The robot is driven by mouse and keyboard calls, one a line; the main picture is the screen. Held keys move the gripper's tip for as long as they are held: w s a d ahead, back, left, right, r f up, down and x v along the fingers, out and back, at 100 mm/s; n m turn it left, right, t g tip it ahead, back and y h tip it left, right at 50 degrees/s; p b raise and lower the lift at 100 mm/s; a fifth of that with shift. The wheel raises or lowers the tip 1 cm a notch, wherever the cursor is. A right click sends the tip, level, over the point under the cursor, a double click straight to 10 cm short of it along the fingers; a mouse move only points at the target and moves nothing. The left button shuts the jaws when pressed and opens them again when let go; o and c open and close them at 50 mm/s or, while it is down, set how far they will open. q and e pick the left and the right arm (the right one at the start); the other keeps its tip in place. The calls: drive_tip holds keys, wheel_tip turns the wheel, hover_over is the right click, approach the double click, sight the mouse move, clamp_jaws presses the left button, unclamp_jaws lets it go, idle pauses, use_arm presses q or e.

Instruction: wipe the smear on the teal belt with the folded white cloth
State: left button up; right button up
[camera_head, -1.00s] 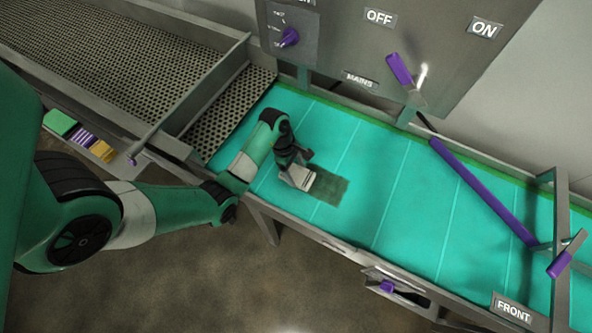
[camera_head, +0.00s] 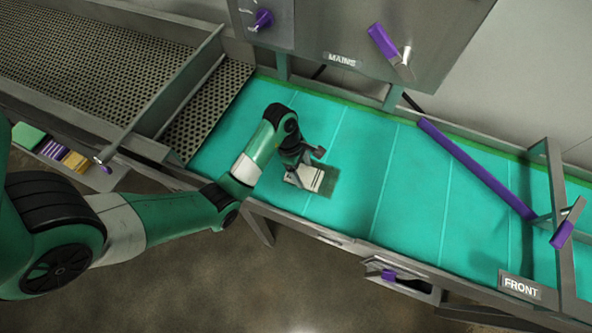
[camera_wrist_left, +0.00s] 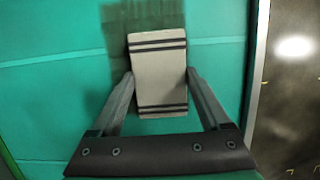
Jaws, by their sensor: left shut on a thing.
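The folded white cloth (camera_head: 311,180) has dark stripes near both ends. It lies flat on or just above the teal belt (camera_head: 400,200); exact contact is unclear. My left gripper (camera_head: 300,176) is shut on it, and the left wrist view shows the fingers on both sides of the cloth (camera_wrist_left: 158,85). The dark green smear (camera_head: 330,185) shows at the cloth's right edge in the head view. In the left wrist view the smear (camera_wrist_left: 116,38) shows beyond the cloth's far end and left side. The cloth hides part of it. My right gripper is out of view.
A purple bar (camera_head: 475,168) crosses the belt to the right, by a metal frame with a purple handle (camera_head: 562,235). A grey panel (camera_head: 350,30) stands behind. A perforated metal bed (camera_head: 110,70) lies left. The belt between smear and bar is clear.

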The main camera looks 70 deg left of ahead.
sight(313, 177)
use_arm(q)
drive_tip(key=shift+d, duration=0.1)
drive_tip(key=shift+w+d+f+b, duration=0.25)
drive_tip(key=shift+w+d+b, duration=0.2)
drive_tip(key=shift+b, duration=0.1)
drive_tip(key=shift+w+d+b, duration=0.6)
drive_tip(key=shift+b, duration=0.15)
drive_tip(key=shift+w+d+r, duration=0.15)
drive_tip(key=shift+d+r, duration=0.1)
drive_tip(key=shift+r, duration=0.05)
drive_tip(key=shift+w, duration=0.1)
drive_tip(key=shift+w+d+f+b, duration=0.25)
drive_tip(key=shift+w+d+b, duration=0.6)
drive_tip(key=shift+b, duration=0.1)
drive_tip(key=shift+w+d, duration=0.25)
